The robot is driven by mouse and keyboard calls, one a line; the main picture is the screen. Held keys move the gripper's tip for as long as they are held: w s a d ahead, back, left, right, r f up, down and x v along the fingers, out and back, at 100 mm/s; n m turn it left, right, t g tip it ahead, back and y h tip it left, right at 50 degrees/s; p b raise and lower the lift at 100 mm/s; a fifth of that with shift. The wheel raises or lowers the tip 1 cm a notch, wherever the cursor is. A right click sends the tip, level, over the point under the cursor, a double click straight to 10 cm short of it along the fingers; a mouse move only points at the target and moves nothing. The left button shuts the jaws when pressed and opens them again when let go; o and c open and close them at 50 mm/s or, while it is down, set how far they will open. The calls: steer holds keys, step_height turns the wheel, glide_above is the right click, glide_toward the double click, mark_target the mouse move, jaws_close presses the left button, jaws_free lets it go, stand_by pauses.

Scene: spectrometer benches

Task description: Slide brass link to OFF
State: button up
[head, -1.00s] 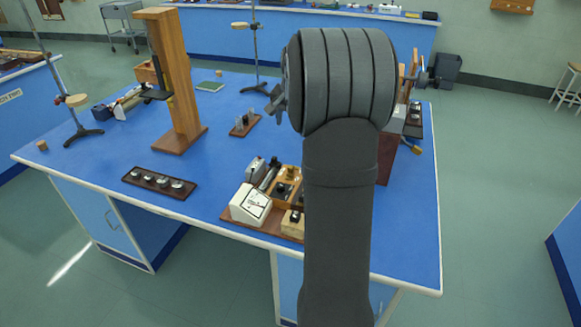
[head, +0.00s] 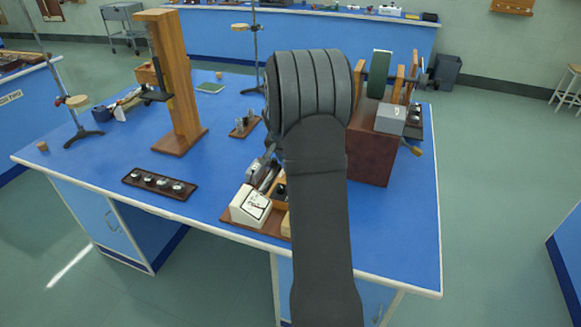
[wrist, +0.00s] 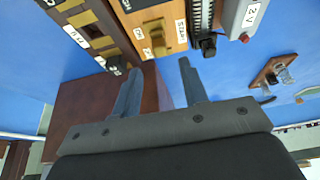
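My gripper (wrist: 160,66) is open and empty in the wrist view, its two fingers apart. Beyond the fingertips is a wooden block (wrist: 178,18) with a brass-coloured piece (wrist: 155,38) and white labels on it. I cannot tell for sure that this piece is the brass link, and no OFF mark is clearly readable. The fingertips appear apart from the piece. In the head view my gripper (head: 264,160) is partly hidden by my arm, above the brown circuit board (head: 262,227), and the arm covers part of that board.
Beside the wooden block are a dark slatted part (wrist: 90,22) and a grey 2 V unit (wrist: 238,15). A white meter (head: 250,205) stands on the board's left. A tall wooden stand (head: 175,80) and a dark red box (head: 372,155) flank the area. Blue bench is clear at front right.

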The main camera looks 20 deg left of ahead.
steer(key=x, duration=0.5)
steer(key=shift+w+f, duration=0.1)
steer(key=shift+f, duration=0.25)
steer(key=shift+c, duration=0.4)
jaws_close()
